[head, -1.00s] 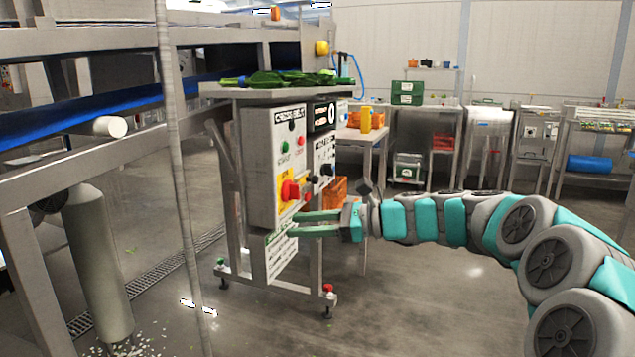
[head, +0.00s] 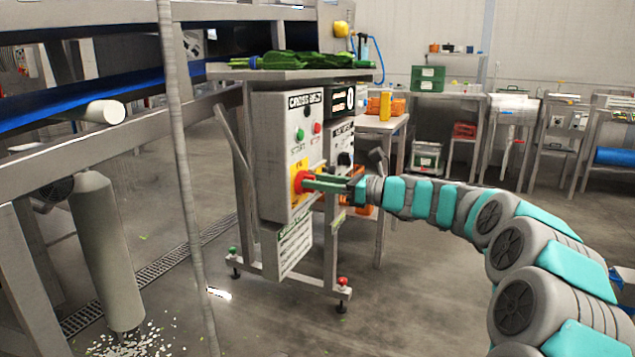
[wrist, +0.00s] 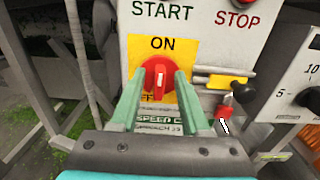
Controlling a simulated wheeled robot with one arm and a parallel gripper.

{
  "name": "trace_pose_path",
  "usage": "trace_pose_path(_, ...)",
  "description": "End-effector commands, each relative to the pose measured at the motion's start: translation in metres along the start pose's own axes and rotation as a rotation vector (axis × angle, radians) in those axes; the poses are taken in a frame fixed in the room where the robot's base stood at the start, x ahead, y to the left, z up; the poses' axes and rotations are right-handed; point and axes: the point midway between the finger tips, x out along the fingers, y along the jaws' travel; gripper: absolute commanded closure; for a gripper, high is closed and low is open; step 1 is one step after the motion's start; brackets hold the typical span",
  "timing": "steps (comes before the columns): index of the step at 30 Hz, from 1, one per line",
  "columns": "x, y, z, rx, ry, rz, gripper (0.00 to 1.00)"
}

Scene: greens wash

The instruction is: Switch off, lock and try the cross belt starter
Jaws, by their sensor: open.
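The cross belt starter (head: 279,138) is a grey box on a stand, with a green START button (head: 299,134) and a red STOP button (head: 317,128). Its red rotary switch (wrist: 157,76) sits on a yellow plate; the white mark on the knob stands upright toward ON. My gripper (head: 312,182) is at the switch with its jaws open. In the wrist view the green fingers (wrist: 158,88) lie on either side of the knob; I cannot tell if they touch it. A red padlock (wrist: 228,112) hangs to the right, below a yellow holder (wrist: 222,81).
A second control box with a dial (wrist: 309,98) is close on the right. A slanting pole (head: 175,150) stands in front on the left. The floor on the right is open.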

Motion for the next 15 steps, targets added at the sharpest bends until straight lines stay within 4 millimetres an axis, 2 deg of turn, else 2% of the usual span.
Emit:
trace_pose_path(8, 0.0021, 0.0001, 0.0007, -0.001, 0.0, 0.0, 0.54)
trace_pose_path(15, 0.0019, 0.0002, 0.0008, -0.002, 0.0, 0.0, 0.8)
